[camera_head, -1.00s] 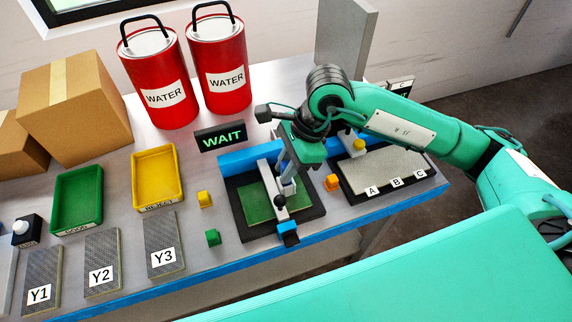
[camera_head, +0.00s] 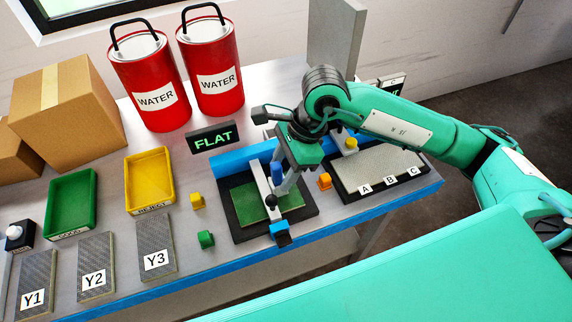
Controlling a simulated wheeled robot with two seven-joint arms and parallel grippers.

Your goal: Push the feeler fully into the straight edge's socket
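The straight edge (camera_head: 264,181) is a grey bar lying across a green plate (camera_head: 246,201) in a black frame. My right gripper (camera_head: 276,195) points down over the bar, its fingers close to a dark knob (camera_head: 270,201) on or beside the bar. A small blue part (camera_head: 277,173) shows beside the fingers; I cannot tell whether it or the knob is the feeler. The socket is not clearly visible, and how deep the feeler sits is hidden. The gap between my fingertips is too small to judge. My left gripper is not in view.
A lit sign (camera_head: 212,138) reads FLAT. A green tray (camera_head: 72,204) and a yellow tray (camera_head: 150,180) stand left, with panels Y1 to Y3 before them. A grey board (camera_head: 385,168) lies right.

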